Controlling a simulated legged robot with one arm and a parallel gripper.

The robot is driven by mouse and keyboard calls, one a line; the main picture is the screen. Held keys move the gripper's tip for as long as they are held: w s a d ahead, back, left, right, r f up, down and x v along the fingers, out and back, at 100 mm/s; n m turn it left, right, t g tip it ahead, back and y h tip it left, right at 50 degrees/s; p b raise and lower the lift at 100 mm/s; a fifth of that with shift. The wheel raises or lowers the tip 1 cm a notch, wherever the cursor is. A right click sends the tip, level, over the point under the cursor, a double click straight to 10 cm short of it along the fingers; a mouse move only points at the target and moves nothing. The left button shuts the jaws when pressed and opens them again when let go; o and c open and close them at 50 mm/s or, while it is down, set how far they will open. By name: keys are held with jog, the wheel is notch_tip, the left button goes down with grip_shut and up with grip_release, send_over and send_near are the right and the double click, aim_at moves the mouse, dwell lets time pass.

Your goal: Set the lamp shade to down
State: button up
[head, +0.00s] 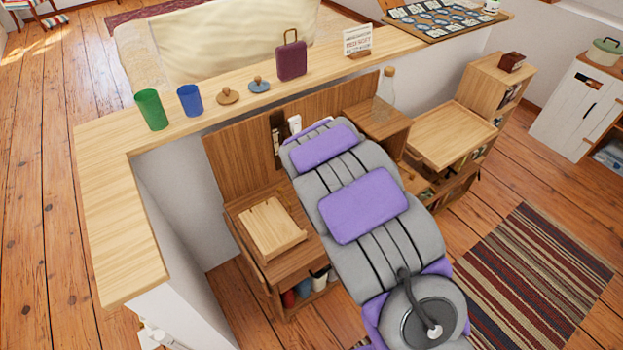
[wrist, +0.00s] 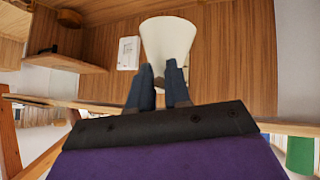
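In the wrist view, the lamp shade (wrist: 167,38) is a white cone in front of the brown wood panel, its wide end at the top of the picture and its narrow end toward my fingers. My gripper (wrist: 159,73) has its two dark fingers a little apart, with the narrow end at or between the fingertips. I cannot tell whether they press on it. In the head view, a white part (head: 295,124), likely the lamp, shows by a dark mount on the panel; my arm hides my gripper there.
A pale counter (head: 108,225) holds a green cup (head: 151,109), a blue cup (head: 190,100) and a small purple suitcase (head: 291,59). A nightstand (head: 243,197) stands below the panel (head: 230,160). A glass bottle (head: 386,95) stands right of my arm. A white switch plate (wrist: 128,52) is beside the shade.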

jog(key=o, duration=0.3)
jog(key=v, duration=1.7)
jog(key=shift+s, duration=0.15)
jog(key=shift+a, duration=0.1)
